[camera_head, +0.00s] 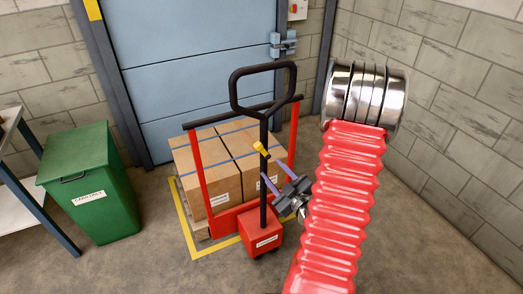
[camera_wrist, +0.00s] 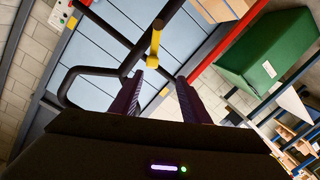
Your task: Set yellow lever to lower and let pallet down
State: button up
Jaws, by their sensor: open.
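The yellow lever (camera_head: 261,149) sits on the black upright shaft of a red pallet truck, below its looped handle (camera_head: 234,88). In the wrist view the yellow lever (camera_wrist: 156,40) stands just beyond my fingertips, roughly between them in the picture. My gripper (camera_head: 277,177) is open and empty, slightly below and right of the lever in the head view. Its two purple fingers also show in the wrist view (camera_wrist: 160,78), apart from each other. The pallet (camera_head: 203,232) carries several cardboard boxes (camera_head: 209,177) behind the red frame; most of the pallet is hidden.
The red pump housing (camera_head: 262,236) is at the shaft's foot. A green bin (camera_head: 88,190) and a table (camera_head: 17,185) stand at the left. A blue door (camera_head: 190,60) is behind the load. Yellow floor marking (camera_head: 187,232) borders the pallet. Floor at the right is clear.

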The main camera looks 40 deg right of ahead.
aim_at(260, 148)
jog(key=shift+s+d+t, duration=0.25)
jog(key=shift+s+t, duration=0.35)
jog(key=shift+s, duration=0.55)
jog(key=shift+w, duration=0.15)
jog(key=x, duration=1.3)
jog(key=shift+w+d, duration=0.25)
jog(key=shift+d, duration=0.05)
jog(key=shift+c, duration=0.4)
grip_shut()
